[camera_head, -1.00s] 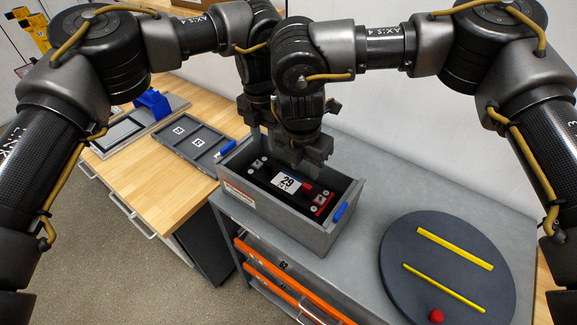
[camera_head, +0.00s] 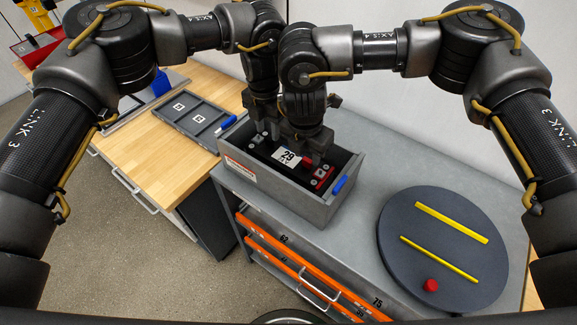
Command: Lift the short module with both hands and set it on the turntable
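The short module (camera_head: 287,157) is a dark block with a white label marked 29 and a red part at its right end. It lies inside a grey open bin (camera_head: 292,198) on the grey cabinet top. My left gripper (camera_head: 262,138) is over the module's far left end, fingers pointing down and apart. My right gripper (camera_head: 309,158) is over its right part near the red end, fingers also apart. The arms partly hide the module, and I see no clear contact. The turntable (camera_head: 400,218) is a dark round disc with two yellow strips, at the right.
A red knob (camera_head: 430,285) stands on the turntable's near part. The bin has high walls and a blue tab (camera_head: 339,185) at its right end. A wooden bench (camera_head: 150,165) at the left bears a grey tray (camera_head: 166,112). Free cabinet top lies between bin and turntable.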

